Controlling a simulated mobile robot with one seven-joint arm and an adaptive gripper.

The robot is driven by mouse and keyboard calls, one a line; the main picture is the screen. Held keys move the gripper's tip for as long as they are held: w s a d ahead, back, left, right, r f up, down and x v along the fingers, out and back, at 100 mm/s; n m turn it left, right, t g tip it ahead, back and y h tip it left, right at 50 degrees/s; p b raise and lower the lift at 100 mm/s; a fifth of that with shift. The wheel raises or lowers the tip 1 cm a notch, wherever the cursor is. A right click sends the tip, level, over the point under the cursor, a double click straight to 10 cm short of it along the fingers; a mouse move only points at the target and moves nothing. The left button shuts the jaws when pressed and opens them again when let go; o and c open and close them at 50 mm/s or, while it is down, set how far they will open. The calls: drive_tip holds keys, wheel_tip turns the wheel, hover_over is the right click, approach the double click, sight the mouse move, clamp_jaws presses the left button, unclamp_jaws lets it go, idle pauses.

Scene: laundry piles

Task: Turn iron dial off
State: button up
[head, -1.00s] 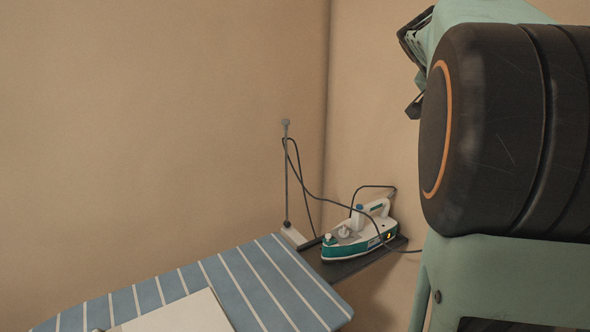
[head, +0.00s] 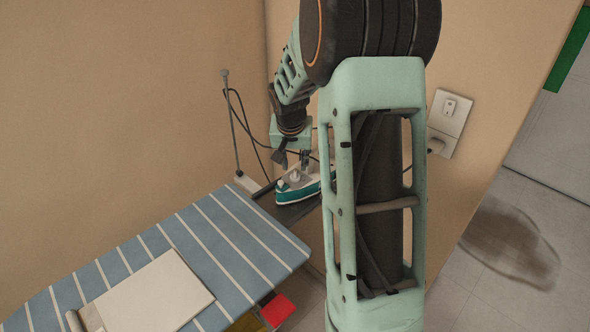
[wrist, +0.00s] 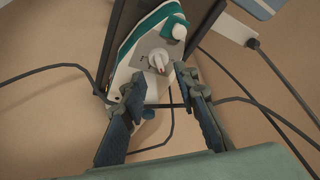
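The iron (head: 297,184), teal and white, rests on a dark shelf at the end of the ironing board. It also shows in the wrist view (wrist: 124,60), with its grey dial plate and white dial (wrist: 159,60) facing the camera. My gripper (wrist: 166,78) is open and empty, its two dark fingers spread on either side of the iron's body. The dial lies just beyond the gap between the fingertips. In the head view my gripper (head: 293,160) hangs over the iron and hides part of it.
The striped ironing board (head: 232,236) carries a folded pale cloth (head: 155,296). The dark shelf (head: 300,210) bears the iron. A thin upright rod (head: 232,125) with a cable stands beside it. A wall outlet (head: 449,112) is to the right. Cables cross near the iron.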

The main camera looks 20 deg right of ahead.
sight(295, 173)
drive_tip(key=shift+x, duration=2.65)
drive_tip(key=shift+c, duration=0.2)
clamp_jaws()
